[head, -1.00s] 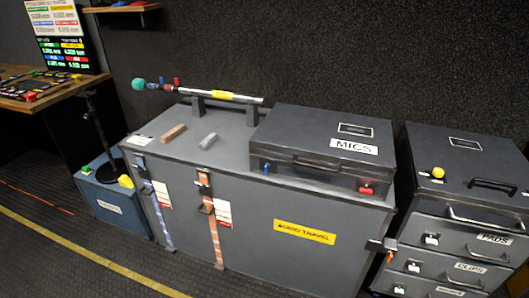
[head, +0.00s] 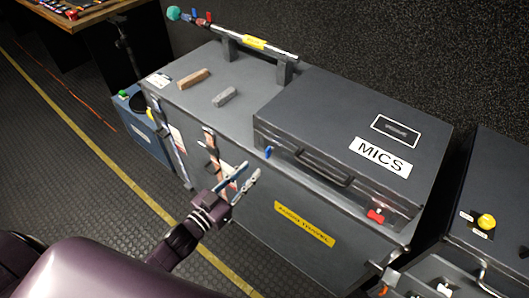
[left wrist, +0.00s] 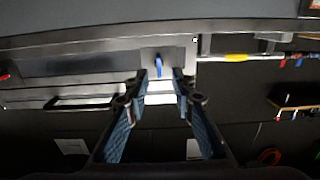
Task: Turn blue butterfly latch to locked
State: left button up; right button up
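The blue butterfly latch (head: 268,152) is a small blue tab on the front left of the dark MICS case (head: 345,130). In the left wrist view the latch (left wrist: 158,64) stands lengthwise up and down the picture. My left gripper (head: 253,168) is open and empty, in front of the case and just short of the latch. In the left wrist view its two fingertips (left wrist: 161,76) lie on either side of the latch in the picture; I see no contact. My right gripper is not in view.
The MICS case rests on a large grey trunk (head: 193,99) with loose blocks and a microphone pole (head: 255,43) on stands. A red latch (head: 376,216) is at the case's front right. A drawer unit stands at the right. The floor in front is clear.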

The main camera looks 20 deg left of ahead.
aim_at(266, 154)
pick_arm(q)
jog(key=x, duration=0.5)
jog(key=r+x, duration=0.1)
jog(key=x, duration=0.2)
jog(key=shift+s+d+p, duration=0.1)
jog(key=shift+d+p, duration=0.05)
jog(key=shift+p, duration=0.2)
grip_shut()
